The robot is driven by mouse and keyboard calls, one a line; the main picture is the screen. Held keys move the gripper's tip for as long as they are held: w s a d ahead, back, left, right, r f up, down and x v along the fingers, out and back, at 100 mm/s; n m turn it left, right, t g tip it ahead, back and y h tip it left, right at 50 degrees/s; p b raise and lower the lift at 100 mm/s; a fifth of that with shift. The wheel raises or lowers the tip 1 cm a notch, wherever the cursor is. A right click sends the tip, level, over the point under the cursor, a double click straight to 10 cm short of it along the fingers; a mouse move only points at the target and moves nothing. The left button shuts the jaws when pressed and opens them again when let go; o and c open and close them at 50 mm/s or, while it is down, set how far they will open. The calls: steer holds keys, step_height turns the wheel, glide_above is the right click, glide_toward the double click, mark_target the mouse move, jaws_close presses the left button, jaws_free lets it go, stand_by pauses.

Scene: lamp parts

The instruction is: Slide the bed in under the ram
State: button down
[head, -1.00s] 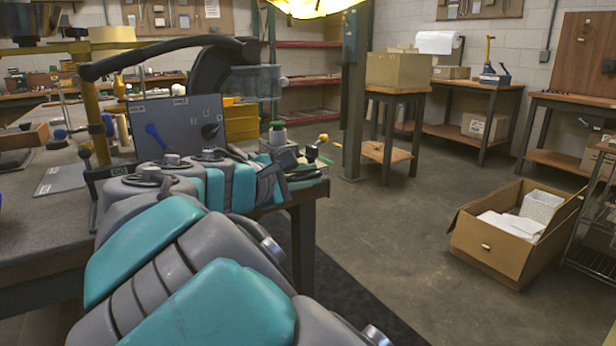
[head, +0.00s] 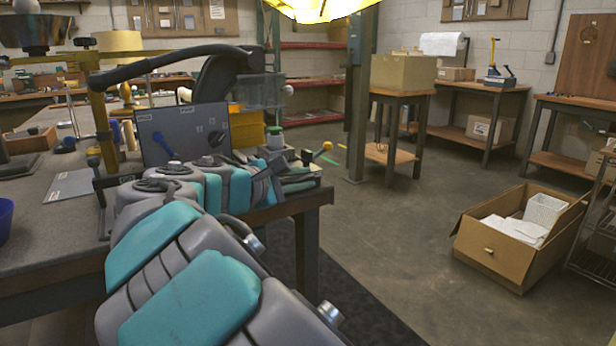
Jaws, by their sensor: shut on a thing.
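My teal and grey arm crosses the foreground and bends right over the workbench corner. What seems to be my gripper (head: 274,182) is the dark end piece there, seen edge-on and mostly behind the arm. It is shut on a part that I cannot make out. I cannot pick out the bed or the ram with certainty.
A yellow post (head: 101,125) and a curved black arm (head: 150,57) rise over the workbench (head: 40,225). An open cardboard box (head: 500,262) is on the floor at right. The middle floor is clear.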

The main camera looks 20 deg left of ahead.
steer(key=shift+w+f, duration=0.15)
steer(key=shift+f, duration=0.25)
steer(key=c, duration=0.9)
jaws_free()
steer(key=shift+o, duration=0.2)
steer(key=shift+r, duration=0.15)
steer(key=shift+s+a+r, duration=0.1)
steer(key=shift+s+a, duration=0.05)
steer(key=shift+s, duration=0.1)
steer(key=shift+b+v, duration=0.3)
steer(key=shift+v, duration=3.3)
